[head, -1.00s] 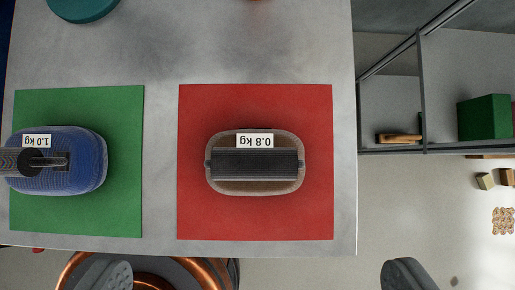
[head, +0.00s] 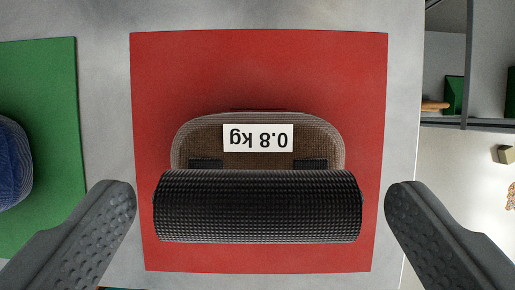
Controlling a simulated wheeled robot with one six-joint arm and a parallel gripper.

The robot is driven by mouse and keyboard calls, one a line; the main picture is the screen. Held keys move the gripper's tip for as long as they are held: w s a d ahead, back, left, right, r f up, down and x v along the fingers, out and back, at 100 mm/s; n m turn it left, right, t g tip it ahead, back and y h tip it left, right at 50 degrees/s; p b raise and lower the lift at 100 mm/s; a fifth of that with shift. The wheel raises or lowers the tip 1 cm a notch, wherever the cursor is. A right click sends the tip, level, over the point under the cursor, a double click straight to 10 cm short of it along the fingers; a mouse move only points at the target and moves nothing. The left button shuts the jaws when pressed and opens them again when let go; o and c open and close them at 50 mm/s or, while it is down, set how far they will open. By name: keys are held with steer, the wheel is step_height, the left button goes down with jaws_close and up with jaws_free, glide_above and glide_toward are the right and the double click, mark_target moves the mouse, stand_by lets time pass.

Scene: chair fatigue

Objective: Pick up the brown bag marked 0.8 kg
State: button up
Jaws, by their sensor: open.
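The brown bag (head: 200,140) marked 0.8 kg sits on a red mat (head: 340,60) in the middle of the head view. Its white label reads upside down. A thick black ribbed handle (head: 257,206) spans the bag's top, nearer to me than the label. My gripper (head: 260,205) is open, with one finger to the left of the handle and one to the right. Both fingers stand clear of the handle's ends, and nothing is held. The underside of the bag is hidden.
A blue bag (head: 12,165), cut off by the left picture edge, sits on a green mat (head: 55,90). Bare grey table (head: 105,110) lies between the mats. The table ends at the right, where shelving (head: 490,60) stands beyond.

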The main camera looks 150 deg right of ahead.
steer(key=x, duration=0.3)
steer(key=shift+a+f, duration=0.1)
steer(key=shift+f, duration=0.25)
steer(key=shift+c, duration=0.2)
jaws_close()
steer(key=shift+r, duration=0.15)
